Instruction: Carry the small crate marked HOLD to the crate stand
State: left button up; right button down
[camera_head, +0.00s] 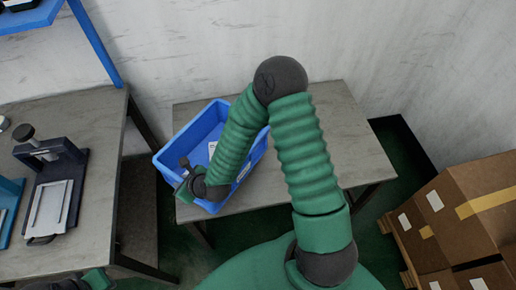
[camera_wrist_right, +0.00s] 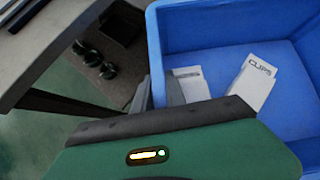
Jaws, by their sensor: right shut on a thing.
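A blue crate (camera_head: 205,125) is at the left end of a low grey table (camera_head: 345,125), which I take to be the crate stand. Its left side reaches past the table's left edge in the head view; I cannot tell whether its base rests fully on the top. My right gripper (camera_head: 184,170) is shut on the crate's near-left wall. In the right wrist view the fingers (camera_wrist_right: 166,92) straddle the wall of the crate (camera_wrist_right: 225,30). Two white packets lie inside, one reading CLIPS (camera_wrist_right: 252,80). No HOLD mark is readable.
A workbench (camera_head: 85,120) with a dark clamp fixture (camera_head: 50,185) stands at left, with a gap before the low table. Cardboard boxes (camera_head: 460,215) are stacked at right. A wall is behind. The low table's right part is clear.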

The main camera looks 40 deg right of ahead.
jog(key=d, duration=0.5)
jog(key=s+d+f, duration=0.1)
jog(key=d, duration=1)
jog(key=shift+s+f, duration=0.15)
jog(key=f+b, duration=0.1)
jog(key=f, duration=0.2)
jog(key=shift+a+f+b, duration=0.2)
jog(key=shift+f+b, duration=0.05)
jog(key=shift+b, duration=0.15)
jog(key=c, duration=1.4)
grip_release()
jog(key=shift+s+d, duration=0.1)
jog(key=shift+o, duration=0.2)
